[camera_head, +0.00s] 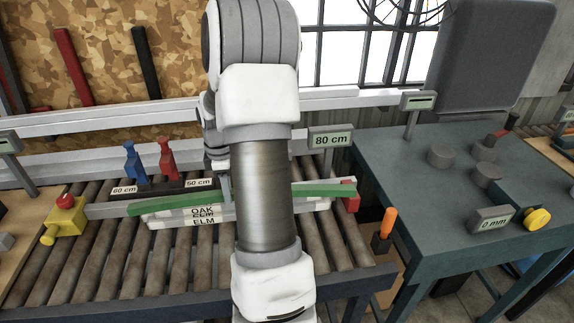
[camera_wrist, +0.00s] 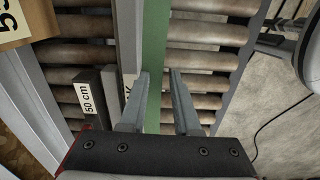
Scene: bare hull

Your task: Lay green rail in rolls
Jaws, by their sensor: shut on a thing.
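The green rail (camera_head: 170,202) is a long thin bar lying across the roller bed in the head view, its middle hidden behind my arm. Its right part (camera_head: 322,190) reaches almost to a red block (camera_head: 350,196). The rail (camera_wrist: 155,40) runs between the fingers of my gripper (camera_wrist: 160,78) in the wrist view, and the gripper is shut on it. White blocks marked OAK and ELM (camera_head: 182,220) lie just under or in front of the rail. I cannot tell whether the rail touches them. The rolls (camera_head: 330,240) are brown rollers.
Blue (camera_head: 136,165) and red (camera_head: 167,160) clamp-like pieces stand behind the rail, near the 60 cm and 50 cm labels. A yellow piece with a red knob (camera_head: 65,220) is at the left. An 80 cm sign (camera_head: 331,137) stands behind. A grey-green table (camera_head: 400,165) adjoins at right.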

